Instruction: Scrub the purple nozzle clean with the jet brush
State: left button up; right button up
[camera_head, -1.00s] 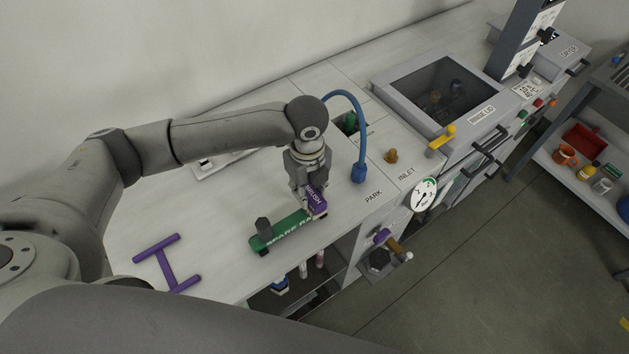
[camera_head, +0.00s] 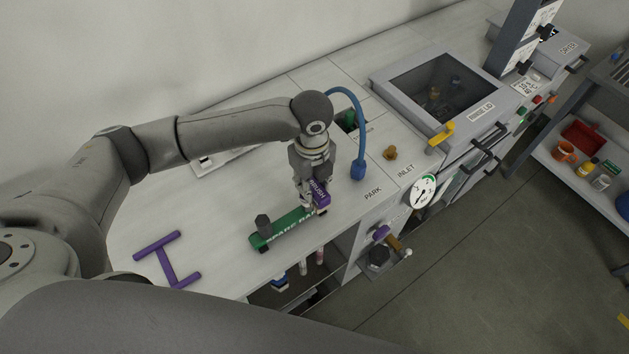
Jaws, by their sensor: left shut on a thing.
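My left gripper (camera_head: 314,197) is shut on a purple block with white lettering ending in "RUSH", the jet brush (camera_head: 320,194). It holds the brush upright over the right end of a green rack (camera_head: 285,233) lettered "SPARE RA…"; whether the brush touches the rack I cannot tell. A dark peg-like piece (camera_head: 263,225) stands at the rack's left end. A purple piece (camera_head: 381,233) sits by a brown handle on the bench front; whether it is the nozzle I cannot tell. A purple H-shaped piece (camera_head: 168,259) lies on the bench at left. My right gripper is not in view.
A blue hose (camera_head: 360,130) arches behind the gripper to the spot marked PARK. A brown knob (camera_head: 390,153) stands by INLET. A lidded rinse box (camera_head: 440,90) and a gauge (camera_head: 423,191) are at right. The bench between the H-shaped piece and the rack is clear.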

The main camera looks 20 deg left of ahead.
pick_arm(q)
jog(key=shift+w+d, duration=0.3)
jog(key=shift+w, duration=0.05)
jog(key=shift+s+a+f, duration=0.2)
jog(key=shift+s+a, duration=0.75)
jog(key=shift+s, duration=0.3)
jog(key=shift+c, duration=0.3)
jog(key=shift+w+d+r, duration=0.1)
jog(key=shift+w+d, duration=0.85)
jog(key=shift+w, duration=0.3)
jog(key=shift+c, duration=0.5)
jog(key=shift+s+a+r, duration=0.15)
jog(key=shift+s+a, duration=0.8)
jog(key=shift+s, duration=0.2)
jog(key=shift+w+d, duration=0.95)
jog(key=shift+w, duration=0.25)
jog(key=shift+s+a+f, duration=0.15)
jog(key=shift+s+a, duration=0.35)
jog(key=shift+s, duration=0.15)
jog(key=shift+s+a+f, duration=0.1)
jog(key=shift+s+a, duration=0.35)
jog(key=shift+s, duration=0.2)
jog(key=shift+r, duration=0.1)
